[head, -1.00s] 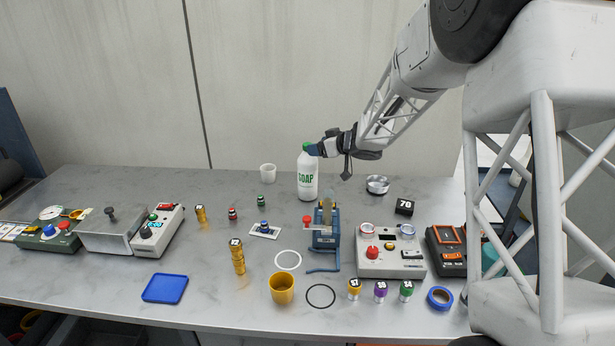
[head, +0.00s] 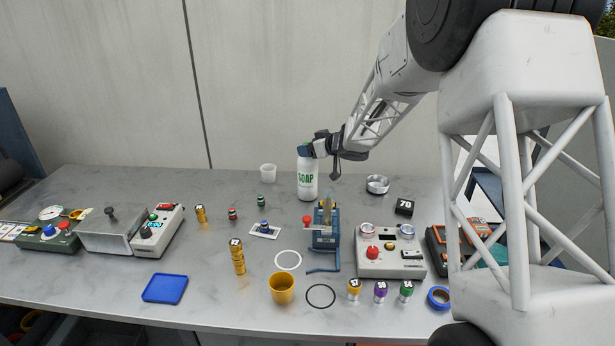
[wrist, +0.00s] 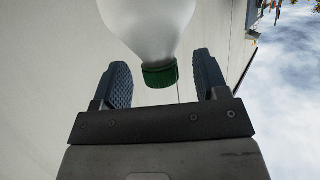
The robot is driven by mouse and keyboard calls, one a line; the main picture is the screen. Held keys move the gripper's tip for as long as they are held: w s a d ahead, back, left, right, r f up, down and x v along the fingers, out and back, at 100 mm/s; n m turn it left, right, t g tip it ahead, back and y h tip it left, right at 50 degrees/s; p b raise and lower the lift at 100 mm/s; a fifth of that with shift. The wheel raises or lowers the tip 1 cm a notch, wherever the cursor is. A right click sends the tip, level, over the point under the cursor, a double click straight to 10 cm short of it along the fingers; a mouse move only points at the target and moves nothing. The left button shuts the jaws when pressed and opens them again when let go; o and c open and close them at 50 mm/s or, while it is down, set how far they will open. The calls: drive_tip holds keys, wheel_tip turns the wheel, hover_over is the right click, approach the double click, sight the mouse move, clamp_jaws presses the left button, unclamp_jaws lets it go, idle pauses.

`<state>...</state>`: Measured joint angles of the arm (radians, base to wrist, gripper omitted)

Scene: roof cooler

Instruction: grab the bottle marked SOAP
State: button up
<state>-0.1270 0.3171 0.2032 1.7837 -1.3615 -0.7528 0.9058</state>
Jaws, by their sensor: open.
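The white bottle marked SOAP (head: 307,180) stands upright toward the back of the grey table, with green lettering. My gripper (head: 309,149) is at the bottle's top in the head view and partly covers its cap. In the wrist view the bottle (wrist: 150,25) shows its white shoulder and green cap (wrist: 160,75). The cap lies between the two open fingers of my gripper (wrist: 165,80), with a visible gap on each side.
A blue tape-dispenser-like device (head: 325,235) stands in front. A black block marked 70 (head: 404,207) is farther right.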

drive_tip(key=shift+x, duration=1.6)
clamp_jaws()
